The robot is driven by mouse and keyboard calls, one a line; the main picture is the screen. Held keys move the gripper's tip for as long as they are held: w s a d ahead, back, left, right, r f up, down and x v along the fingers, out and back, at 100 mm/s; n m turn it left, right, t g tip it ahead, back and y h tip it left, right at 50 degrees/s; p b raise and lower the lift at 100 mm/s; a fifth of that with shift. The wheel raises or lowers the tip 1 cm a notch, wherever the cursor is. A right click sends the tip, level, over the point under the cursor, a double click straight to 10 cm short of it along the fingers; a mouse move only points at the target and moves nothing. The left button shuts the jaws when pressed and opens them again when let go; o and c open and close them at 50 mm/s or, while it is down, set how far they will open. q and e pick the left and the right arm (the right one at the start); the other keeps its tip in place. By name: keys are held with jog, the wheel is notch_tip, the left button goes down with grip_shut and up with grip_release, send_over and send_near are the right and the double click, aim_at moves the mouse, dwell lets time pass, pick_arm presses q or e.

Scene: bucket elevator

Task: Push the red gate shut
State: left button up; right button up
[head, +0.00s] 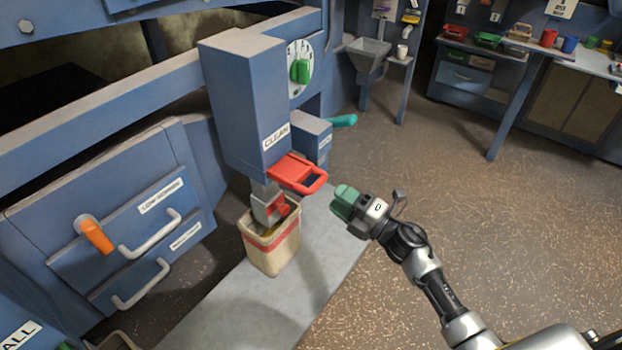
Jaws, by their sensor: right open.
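The red gate (297,173) sticks out to the right from the bottom of the blue chute (245,110) labelled CLEAN. Its looped handle end points toward my right gripper. A grey spout hangs below the chute, with its lower end over a tan bin with a red band (274,244). My right gripper (341,201), with green fingers, is a little to the right of and below the gate handle, apart from it in the picture. It is open and nothing shows between its fingers. My left gripper is not in view.
A teal lever (343,121) juts out behind the gate. A green dial (300,70) is on the wall behind the chute. Blue drawers with an orange handle (96,235) stand at the left. The brown floor at the right is clear up to the workbench at the back.

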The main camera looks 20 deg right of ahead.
send_near(291, 170)
jog(key=w+a, duration=0.1)
jog(key=w+r, duration=0.1)
jog(key=shift+w+a+r+p, duration=0.25)
jog(key=shift+a+r+p, duration=0.05)
jog(key=shift+a+p, duration=0.1)
jog(key=shift+w+a, duration=0.35)
jog(key=shift+w, duration=0.05)
